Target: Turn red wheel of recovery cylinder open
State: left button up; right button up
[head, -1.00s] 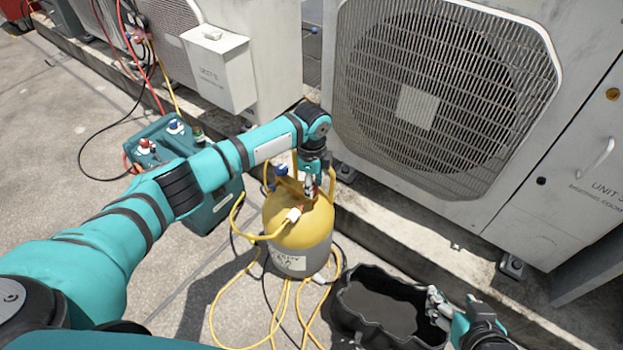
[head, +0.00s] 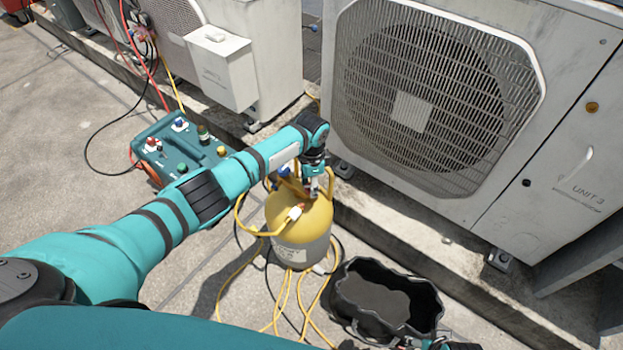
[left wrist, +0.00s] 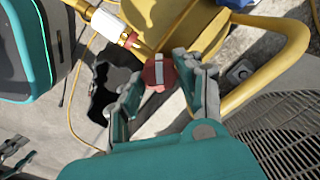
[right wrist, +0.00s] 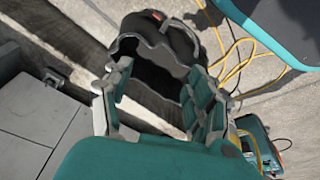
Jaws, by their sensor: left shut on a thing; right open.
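The recovery cylinder (head: 302,226), yellow on top and grey below, stands upright on the ground. My left gripper (head: 313,186) reaches down onto its valve top from above. In the left wrist view the red wheel (left wrist: 157,73), with a pale bar across it, sits between the fingertips of my left gripper (left wrist: 160,80), which is shut on it. In the head view the fingers mostly hide the wheel. A blue wheel (head: 284,170) is beside it. My right gripper (right wrist: 165,105) is open and empty near the black bag (right wrist: 155,62).
A yellow hose with a white fitting (head: 294,213) joins the valve, and hoses lie around the cylinder. The open black bag (head: 335,310) stands to its right. A teal machine (head: 160,145) stands left. A large condenser (head: 480,120) rises behind on a concrete curb.

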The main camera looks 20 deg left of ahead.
pick_arm(q)
jog(key=n+p, duration=0.1)
jog(key=n, duration=0.1)
jog(key=shift+r+n+p, duration=0.15)
jog(key=shift+n+p, duration=0.25)
jog(key=n+p, duration=0.2)
jog(key=n, duration=0.2)
jog(key=shift+n, duration=0.8)
pick_arm(e)
jog(key=s+f, duration=0.3)
jog(key=f, duration=0.3)
jog(key=s+d+f+g, duration=0.1)
jog(key=s+f, duration=0.3)
jog(key=f, duration=0.3)
jog(key=shift+s+f, duration=0.3)
pick_arm(q)
jog(key=o, duration=1.1)
jog(key=shift+o, duration=0.2)
notch_tip(320, 180, up, 12)
